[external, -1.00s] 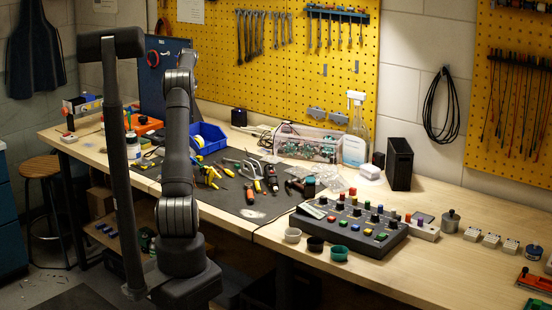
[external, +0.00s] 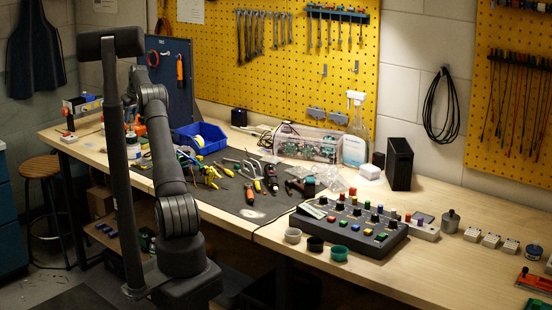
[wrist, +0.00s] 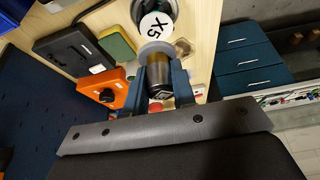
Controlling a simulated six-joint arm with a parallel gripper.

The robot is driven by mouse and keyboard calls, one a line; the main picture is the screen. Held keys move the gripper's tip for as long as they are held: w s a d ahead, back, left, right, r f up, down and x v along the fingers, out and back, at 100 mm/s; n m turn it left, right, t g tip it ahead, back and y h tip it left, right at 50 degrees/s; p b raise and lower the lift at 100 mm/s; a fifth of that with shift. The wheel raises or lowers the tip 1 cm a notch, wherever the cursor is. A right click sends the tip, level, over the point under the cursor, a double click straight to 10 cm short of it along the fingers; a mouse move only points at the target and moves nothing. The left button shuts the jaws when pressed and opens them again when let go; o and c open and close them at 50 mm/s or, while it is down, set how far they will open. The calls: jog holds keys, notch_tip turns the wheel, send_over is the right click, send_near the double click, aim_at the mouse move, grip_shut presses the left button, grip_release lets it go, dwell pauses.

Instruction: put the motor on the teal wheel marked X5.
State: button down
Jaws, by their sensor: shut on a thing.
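Beyond the motor, in the wrist view, is a white round label marked X5 (wrist: 157,25). A dark, teal-looking ring, the wheel (wrist: 168,6), shows behind the label, partly cut off by the top edge. The motor's far end lies close to the label in the picture; I cannot tell whether they touch. In the external view my gripper, the motor and the wheel are hidden or too small to make out.
In the wrist view, an orange box with a black knob (wrist: 116,88), a black box (wrist: 72,44) and a green-and-yellow block (wrist: 117,44) lie left of the motor. Blue drawers (wrist: 250,52) stand off the bench edge.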

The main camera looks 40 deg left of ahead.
aim_at(131, 123)
jog(key=shift+s+a+f, duration=0.15)
jog(key=shift+a+f, duration=0.05)
jog(key=shift+f, duration=1.95)
jog(key=shift+f, duration=0.1)
jog(key=c, duration=1.2)
grip_release()
jog(key=shift+f, duration=0.1)
jog(key=shift+r, duration=0.25)
jog(key=v, duration=1.2)
jog(key=shift+a+f, duration=0.1)
